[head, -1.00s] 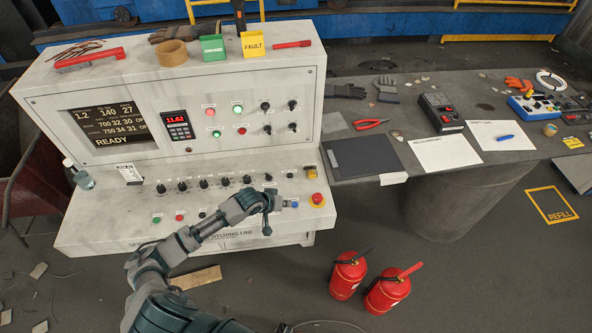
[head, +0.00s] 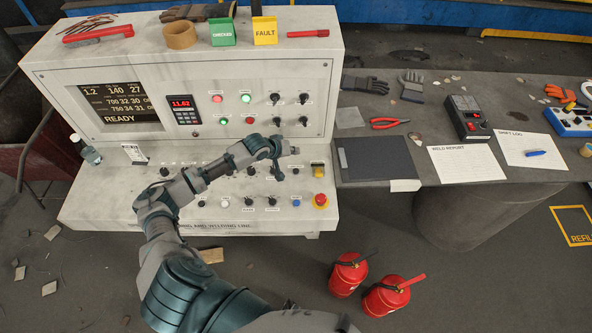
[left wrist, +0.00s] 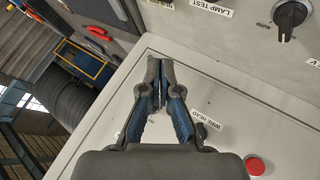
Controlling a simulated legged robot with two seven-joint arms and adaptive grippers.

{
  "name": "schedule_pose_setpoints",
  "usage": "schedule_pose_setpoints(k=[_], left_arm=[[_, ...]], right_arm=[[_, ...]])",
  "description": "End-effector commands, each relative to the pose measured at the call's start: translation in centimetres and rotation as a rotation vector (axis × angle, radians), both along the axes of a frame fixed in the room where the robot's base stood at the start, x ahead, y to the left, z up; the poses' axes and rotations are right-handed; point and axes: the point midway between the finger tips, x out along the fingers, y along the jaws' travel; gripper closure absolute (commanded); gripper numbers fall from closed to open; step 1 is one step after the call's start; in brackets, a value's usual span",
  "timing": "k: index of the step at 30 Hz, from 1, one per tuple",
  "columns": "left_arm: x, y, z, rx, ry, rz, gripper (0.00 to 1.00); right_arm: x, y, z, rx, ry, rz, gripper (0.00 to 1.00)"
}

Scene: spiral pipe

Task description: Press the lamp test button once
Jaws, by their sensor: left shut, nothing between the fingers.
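The lamp test label (left wrist: 212,8) shows at the top edge of the left wrist view, on the light console face. The lamp test button itself is not clearly seen there, and I cannot single it out in the head view. My left gripper (head: 279,176) is over the right part of the console (head: 110,211) in the head view, its fingers pointing down. In the left wrist view the gripper (left wrist: 158,65) has its fingers together and empty, below and left of the label. I cannot tell whether the fingertips touch the panel. My right gripper is not in view.
A red emergency button (head: 320,200), a blue button (head: 296,202) and several knobs are close to the gripper. A black selector knob (left wrist: 290,17) and a red button (left wrist: 255,165) show in the wrist view. Two fire extinguishers (head: 348,274) stand in front.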

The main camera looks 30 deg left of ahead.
Motion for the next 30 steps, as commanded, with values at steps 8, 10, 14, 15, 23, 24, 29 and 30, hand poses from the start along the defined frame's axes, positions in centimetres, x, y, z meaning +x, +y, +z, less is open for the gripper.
schedule_pose_setpoints(k=[8,10,14,15,23,24,29,30], left_arm=[[0.0,-0.3,-1.7,0.004,-0.001,-0.001,1.0],[0.0,-0.3,-2.4,0.004,-0.001,-0.001,1.0],[-0.1,-0.3,-4.1,0.003,0.0,-0.001,1.0],[-0.1,-0.2,-4.6,0.003,0.001,-0.002,1.0],[-0.1,-0.1,-7.4,0.0,0.003,-0.001,1.0],[-0.1,-0.1,-7.7,-0.001,0.002,0.0,1.0],[-0.1,-0.1,-8.6,0.0,0.001,-0.001,1.0],[-0.1,-0.1,-8.7,0.001,0.0,-0.001,1.0]], right_arm=[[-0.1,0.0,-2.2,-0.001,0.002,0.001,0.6],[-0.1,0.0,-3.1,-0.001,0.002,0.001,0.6],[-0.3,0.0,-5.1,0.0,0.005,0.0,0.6],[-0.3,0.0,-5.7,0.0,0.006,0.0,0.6],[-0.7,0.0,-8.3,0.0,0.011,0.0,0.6],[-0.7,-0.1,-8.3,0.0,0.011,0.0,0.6],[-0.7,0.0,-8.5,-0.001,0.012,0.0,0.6],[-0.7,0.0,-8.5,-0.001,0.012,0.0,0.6]])
